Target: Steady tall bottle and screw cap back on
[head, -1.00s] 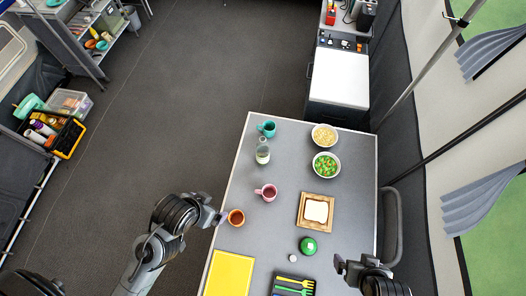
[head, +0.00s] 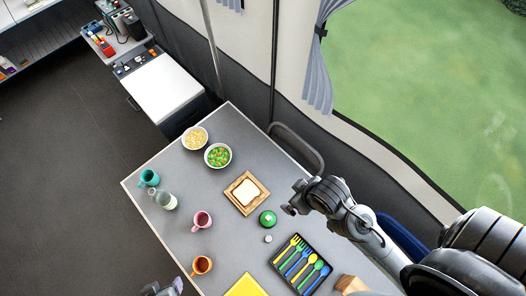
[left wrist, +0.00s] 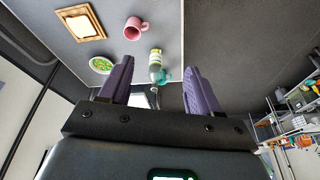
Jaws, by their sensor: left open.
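A clear bottle (head: 166,201) with a pale green tint stands near the table's left edge, close to a teal mug (head: 149,178). A small whitish round piece (head: 267,239), possibly the cap, lies on the table below a green round object (head: 267,218). My left gripper (head: 165,289) is partly cut off at the bottom edge of the head view. In the left wrist view its purple fingers (left wrist: 157,68) are open and empty, with the bottle (left wrist: 155,64) beyond and between them. My right gripper (head: 292,208) is right of the green object; its jaw opening is unclear.
A pink mug (head: 202,220) and an orange mug (head: 202,265) stand between my left gripper and the bottle's area. Two bowls, a bread board (head: 236,203), a cutlery tray (head: 275,262) and a yellow mat (head: 246,287) occupy the table. The table centre has some bare room.

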